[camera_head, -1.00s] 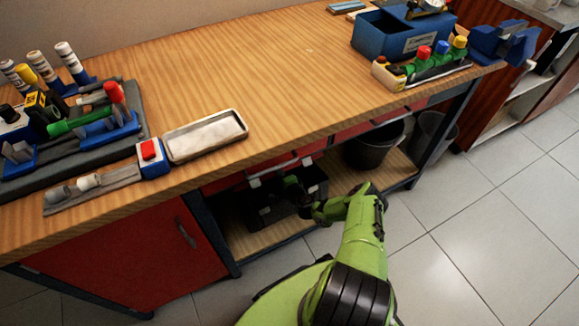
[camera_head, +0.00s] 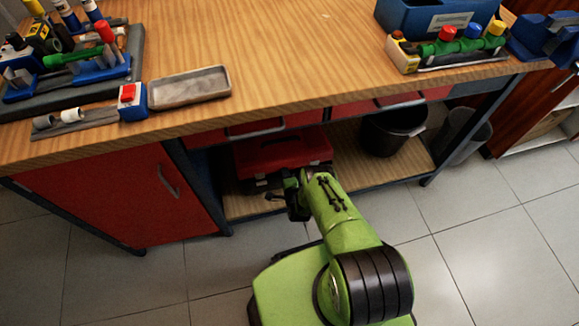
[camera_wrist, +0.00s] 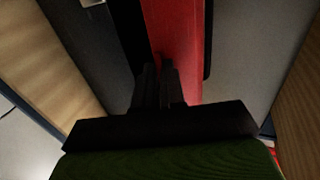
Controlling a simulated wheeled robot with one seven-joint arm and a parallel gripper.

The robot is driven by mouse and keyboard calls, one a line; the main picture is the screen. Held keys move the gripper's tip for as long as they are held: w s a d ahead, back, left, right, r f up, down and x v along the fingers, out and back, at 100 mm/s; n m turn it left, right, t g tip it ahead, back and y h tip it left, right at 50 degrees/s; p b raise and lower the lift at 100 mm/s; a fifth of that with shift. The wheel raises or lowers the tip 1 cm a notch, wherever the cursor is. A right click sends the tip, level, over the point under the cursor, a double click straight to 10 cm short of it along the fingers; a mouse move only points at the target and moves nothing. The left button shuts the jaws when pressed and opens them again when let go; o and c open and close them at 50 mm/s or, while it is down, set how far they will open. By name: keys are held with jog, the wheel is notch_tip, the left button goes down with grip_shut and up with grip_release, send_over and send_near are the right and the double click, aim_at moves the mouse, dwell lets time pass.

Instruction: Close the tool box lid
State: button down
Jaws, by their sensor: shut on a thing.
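The tool box (camera_head: 262,186) stands on the shelf under the workbench. Its red lid (camera_head: 285,152) shows its top and lies over the dark body. I cannot tell whether it is fully flush. My gripper (camera_head: 277,193) is at the box's front edge, low by the shelf. In the wrist view my gripper (camera_wrist: 158,75) has its two dark fingers close together against the red lid (camera_wrist: 174,40), shut on it. The fingertips' exact contact is dark and partly hidden, and my arm covers part of the box front.
The wooden workbench top (camera_head: 290,60) overhangs the shelf. A red cabinet (camera_head: 115,190) is left of the box. A black bucket (camera_head: 392,132) stands to the right on the shelf (camera_head: 350,160), with bare wood between. The tiled floor in front is clear.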

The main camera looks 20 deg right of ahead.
jog(key=shift+s+f, duration=0.1)
jog(key=shift+f, duration=0.1)
dwell(0.3)
jog(key=c, duration=1.3)
grip_release()
jog(key=shift+r, duration=0.1)
